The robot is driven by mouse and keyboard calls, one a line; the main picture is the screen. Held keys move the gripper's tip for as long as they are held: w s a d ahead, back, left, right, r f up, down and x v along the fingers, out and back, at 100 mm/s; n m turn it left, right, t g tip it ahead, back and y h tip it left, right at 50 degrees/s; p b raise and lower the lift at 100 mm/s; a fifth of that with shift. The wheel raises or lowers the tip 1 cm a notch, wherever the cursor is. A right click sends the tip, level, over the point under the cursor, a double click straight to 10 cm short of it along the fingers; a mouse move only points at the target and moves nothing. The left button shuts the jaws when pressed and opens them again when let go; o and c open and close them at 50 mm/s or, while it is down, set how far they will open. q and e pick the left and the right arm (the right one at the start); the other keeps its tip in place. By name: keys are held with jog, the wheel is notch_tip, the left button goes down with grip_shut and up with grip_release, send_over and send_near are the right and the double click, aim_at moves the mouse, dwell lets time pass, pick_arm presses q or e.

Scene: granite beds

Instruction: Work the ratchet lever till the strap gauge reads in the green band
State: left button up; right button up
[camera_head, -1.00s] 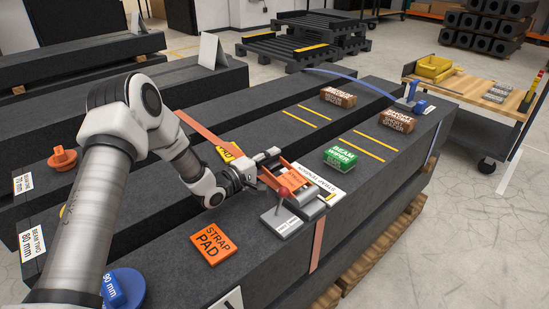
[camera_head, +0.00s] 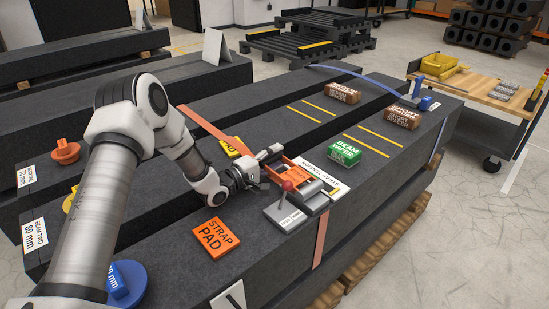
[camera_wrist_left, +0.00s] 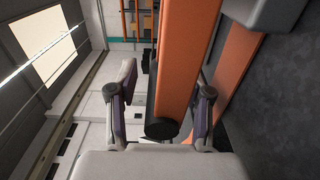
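The orange ratchet lever (camera_head: 275,176) is on the strap ratchet on the dark granite beam, beside a white strap tension card (camera_head: 324,174). My left gripper (camera_head: 268,164) is at the lever's end. In the left wrist view the lever (camera_wrist_left: 186,60) passes between the two fingers of my left gripper (camera_wrist_left: 164,98). A gap shows on the lever's left side; contact on its right side is unclear. The gripper looks open around it. A grey block with a red-knobbed handle (camera_head: 288,186) stands in front. The gauge reading is too small to make out. My right gripper is out of view.
An orange strap pad (camera_head: 214,238) lies on the beam nearer me. A green beam wiper (camera_head: 343,152) and two brown blocks (camera_head: 343,93) lie farther along. The orange strap (camera_head: 320,238) runs down the beam's side. A wheeled bench (camera_head: 480,100) stands at the back right.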

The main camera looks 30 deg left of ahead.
pick_arm(q)
jog(key=v, duration=1.1)
jog(key=shift+a+r, duration=0.1)
jog(key=shift+s, duration=0.5)
